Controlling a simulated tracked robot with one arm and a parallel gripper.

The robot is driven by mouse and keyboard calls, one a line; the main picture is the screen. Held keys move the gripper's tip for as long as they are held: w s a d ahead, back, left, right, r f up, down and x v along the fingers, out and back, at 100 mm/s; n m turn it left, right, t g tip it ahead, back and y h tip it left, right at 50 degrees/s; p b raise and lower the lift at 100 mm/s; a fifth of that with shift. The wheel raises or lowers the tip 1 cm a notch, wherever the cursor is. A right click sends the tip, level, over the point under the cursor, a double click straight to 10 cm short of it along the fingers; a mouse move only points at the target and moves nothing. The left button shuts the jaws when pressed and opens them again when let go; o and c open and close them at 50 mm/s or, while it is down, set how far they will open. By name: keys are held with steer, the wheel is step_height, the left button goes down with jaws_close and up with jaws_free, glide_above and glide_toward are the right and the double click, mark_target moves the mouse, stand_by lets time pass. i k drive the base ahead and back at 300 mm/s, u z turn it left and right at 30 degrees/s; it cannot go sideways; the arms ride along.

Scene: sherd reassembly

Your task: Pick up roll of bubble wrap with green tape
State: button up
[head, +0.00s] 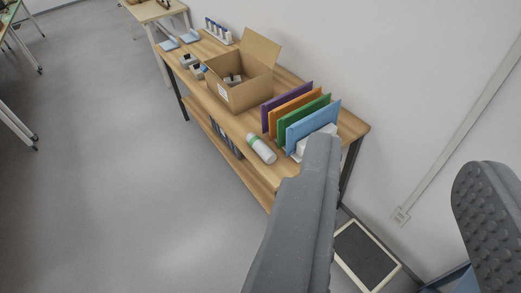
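The roll of bubble wrap (264,151) is a whitish cylinder with a green tape band near its upper left end. It lies on its side near the front edge of the wooden table (232,129), left of the upright coloured folders. My gripper (403,155) is open, with its two grey fingers wide apart in the foreground. Nothing shows held between them. The roll is beyond the left finger's tip and to its left, apart from it.
Purple, orange, green and blue folders (314,124) stand in a rack beside the roll. An open cardboard box (241,92) is farther left. Small items stand at the table's far end. A dark-topped platform (364,254) lies on the floor; open floor is left.

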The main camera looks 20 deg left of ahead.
mark_target(255, 141)
steer(key=u, duration=0.05)
steer(key=i, duration=1)
steer(key=z, duration=0.1)
